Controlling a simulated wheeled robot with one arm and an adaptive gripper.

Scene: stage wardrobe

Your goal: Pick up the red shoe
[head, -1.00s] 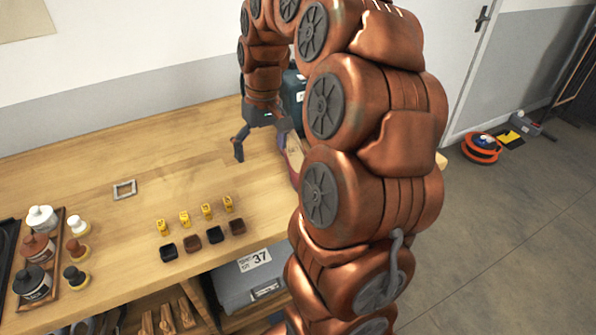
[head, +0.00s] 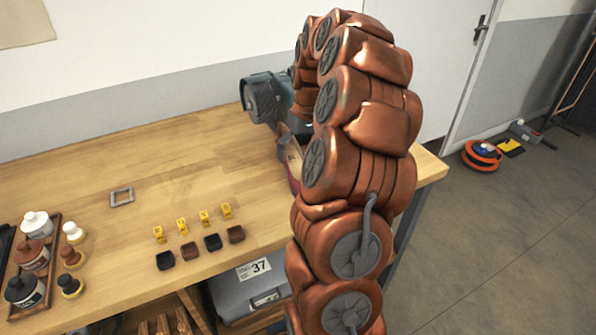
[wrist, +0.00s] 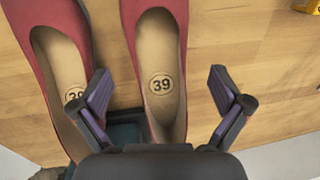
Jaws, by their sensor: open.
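Two red shoes with beige insoles marked 39 lie side by side on the wooden bench. In the wrist view one red shoe (wrist: 126,38) points up between the open fingers of my gripper (wrist: 158,92). The other red shoe (wrist: 30,15) is at the left, partly behind the left finger. The fingers are apart on either side of the middle shoe's heel part; whether they touch it I cannot tell. In the head view a red shoe (head: 294,172) shows only partly beside my arm, which hides my gripper.
A dark teal machine (head: 262,98) stands on the workbench (head: 150,150) close to the shoes. Yellow tags (head: 182,226), dark blocks (head: 190,252) and a metal frame (head: 122,197) lie to the left. Bottles (head: 37,225) stand at the far left. The bench's middle is clear.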

